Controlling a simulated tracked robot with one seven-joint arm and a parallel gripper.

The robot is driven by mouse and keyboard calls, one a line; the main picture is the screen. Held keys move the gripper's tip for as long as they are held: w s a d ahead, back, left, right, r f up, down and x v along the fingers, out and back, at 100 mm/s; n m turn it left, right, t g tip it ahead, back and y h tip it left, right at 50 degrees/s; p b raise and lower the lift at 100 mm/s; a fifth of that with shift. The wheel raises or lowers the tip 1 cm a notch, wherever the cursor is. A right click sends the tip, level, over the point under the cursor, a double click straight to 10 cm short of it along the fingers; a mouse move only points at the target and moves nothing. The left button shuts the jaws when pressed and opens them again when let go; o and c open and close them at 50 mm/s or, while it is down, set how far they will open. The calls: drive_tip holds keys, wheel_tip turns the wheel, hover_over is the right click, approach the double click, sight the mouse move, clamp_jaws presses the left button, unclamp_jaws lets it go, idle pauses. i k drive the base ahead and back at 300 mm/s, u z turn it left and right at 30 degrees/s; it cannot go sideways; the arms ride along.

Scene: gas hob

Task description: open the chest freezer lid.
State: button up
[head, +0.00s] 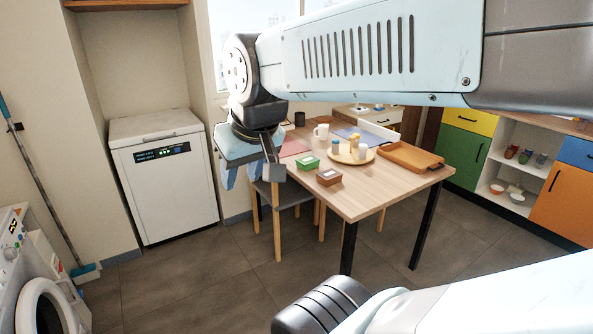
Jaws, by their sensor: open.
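The white chest freezer (168,195) stands in the alcove at the left of the head view. Its lid (150,126) lies flat and looks closed. A dark display panel (161,154) is on the upper front. My arm reaches across the top of the view, and my gripper (240,178) hangs at its end, to the right of the freezer in the picture. The gripper is open, with light blue fingers partly hidden by its own body. It appears apart from the freezer, and nothing shows between the fingers.
A wooden table (352,202) with boxes, cups and trays stands right of the freezer, a chair (287,195) at its near left side. A front-loading washer (38,290) and a broom (40,190) are at left. Grey floor (190,280) before the freezer is clear.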

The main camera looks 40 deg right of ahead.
sight(124, 132)
drive_tip(key=u, duration=0.4)
drive_tip(key=k, duration=1)
drive_tip(key=u, duration=0.2)
drive_tip(key=i, duration=0.55)
drive_tip(key=z, duration=1)
drive_tip(key=i, duration=0.9)
drive_tip(key=z, duration=0.65)
drive_tip(key=i, duration=0.4)
drive_tip(key=z, duration=0.05)
drive_tip(key=k, duration=0.95)
drive_tip(key=z, duration=0.15)
drive_tip(key=i, duration=0.95)
